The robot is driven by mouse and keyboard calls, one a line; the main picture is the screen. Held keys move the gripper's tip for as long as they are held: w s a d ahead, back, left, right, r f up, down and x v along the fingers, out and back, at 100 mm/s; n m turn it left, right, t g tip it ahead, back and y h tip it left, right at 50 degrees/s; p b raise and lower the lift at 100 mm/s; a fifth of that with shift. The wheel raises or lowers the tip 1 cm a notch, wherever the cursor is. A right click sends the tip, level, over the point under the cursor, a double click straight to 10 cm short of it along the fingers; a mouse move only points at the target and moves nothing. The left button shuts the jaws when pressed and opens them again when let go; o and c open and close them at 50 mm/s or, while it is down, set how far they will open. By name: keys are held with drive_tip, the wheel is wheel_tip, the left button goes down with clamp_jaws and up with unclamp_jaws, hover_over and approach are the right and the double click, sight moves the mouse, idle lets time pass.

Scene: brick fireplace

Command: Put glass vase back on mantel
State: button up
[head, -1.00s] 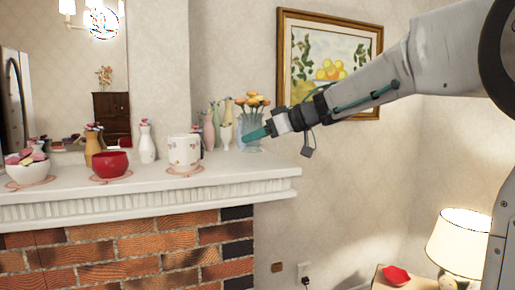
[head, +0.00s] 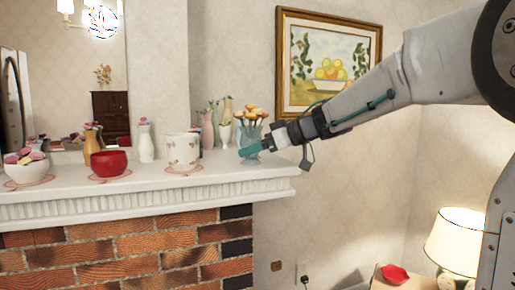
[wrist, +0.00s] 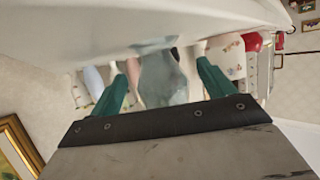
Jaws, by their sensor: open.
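The clear bluish glass vase (head: 252,131) holds yellow and orange flowers. In the head view it stands upright at the right end of the white mantel (head: 225,176), its lower part partly hidden by my gripper. My gripper (head: 245,151) reaches in from the right, low over the shelf, with its teal fingers at the vase. In the wrist view, which is upside down, the glass vase (wrist: 163,80) shows between the two spread fingers of my gripper (wrist: 162,88). I cannot tell whether either finger touches the glass.
Several slim pastel vases (head: 215,122) stand close behind and left of the glass vase. A flowered white pot (head: 183,150), a red bowl (head: 108,163) and a white bowl (head: 27,170) stand farther left. A framed picture (head: 328,62) hangs behind my arm.

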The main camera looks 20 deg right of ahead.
drive_tip(key=shift+r, duration=0.25)
drive_tip(key=v, duration=1.2)
wheel_tip(320, 180, up, 5)
drive_tip(key=w+m+t+h, duration=0.2)
drive_tip(key=m+t+h, duration=0.1)
drive_tip(key=t+h, duration=0.3)
drive_tip(key=s+d+f+m+h, duration=0.6)
drive_tip(key=f+m+h, duration=0.1)
drive_tip(key=h, duration=0.1)
drive_tip(key=s+a+f+g+y, duration=0.1)
drive_tip(key=s+a+f+g, duration=0.3)
drive_tip(key=s+f, duration=0.3)
drive_tip(key=s+a+f+g+y, duration=0.2)
drive_tip(key=s+f+g, duration=0.3)
drive_tip(key=s+f, duration=0.3)
drive_tip(key=s+a+f+n+g+y, duration=0.1)
drive_tip(key=s+a+f+g, duration=0.4)
drive_tip(key=s, duration=0.6)
wheel_tip(320, 180, down, 3)
drive_tip(key=shift+s+a+r, duration=0.2)
drive_tip(key=shift+s+a, duration=0.05)
drive_tip(key=shift+a, duration=0.05)
